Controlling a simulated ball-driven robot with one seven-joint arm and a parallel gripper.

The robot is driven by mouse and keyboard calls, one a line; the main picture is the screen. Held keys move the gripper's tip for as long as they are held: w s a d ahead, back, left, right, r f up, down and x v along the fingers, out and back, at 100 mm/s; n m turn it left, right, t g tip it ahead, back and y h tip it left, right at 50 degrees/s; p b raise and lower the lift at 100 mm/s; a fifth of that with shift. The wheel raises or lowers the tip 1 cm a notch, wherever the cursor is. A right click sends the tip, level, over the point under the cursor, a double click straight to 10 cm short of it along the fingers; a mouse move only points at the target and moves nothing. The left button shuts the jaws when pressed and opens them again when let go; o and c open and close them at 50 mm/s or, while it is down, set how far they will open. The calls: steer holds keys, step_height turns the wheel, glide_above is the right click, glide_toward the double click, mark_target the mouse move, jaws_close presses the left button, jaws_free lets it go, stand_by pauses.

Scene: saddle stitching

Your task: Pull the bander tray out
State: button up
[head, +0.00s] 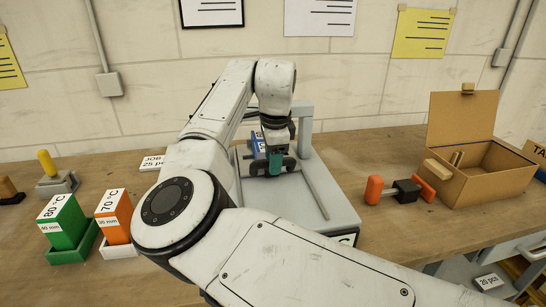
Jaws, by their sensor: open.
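A light grey machine (338,203), which looks like the bander, stands on the bench in the middle of the head view. It has a flat bed with a thin rail on each side and an upright frame at the back. I cannot tell which part of it is the tray. My gripper (272,167) points down over the back of the bed, its teal fingers apart. A blue item with white marks (258,146) shows just behind the fingers. Whether the fingers touch anything is unclear. My arm hides the left and front of the machine.
Left are a green block (64,224) and an orange block (114,216) in holders, and a yellow-handled tool (53,172). Right are an orange-and-black tool (400,190) and an open cardboard box (490,175). Bench between machine and box is partly clear.

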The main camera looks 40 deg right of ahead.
steer(key=shift+c, duration=0.2)
jaws_close()
stand_by(0.3)
steer(key=shift+a, duration=0.1)
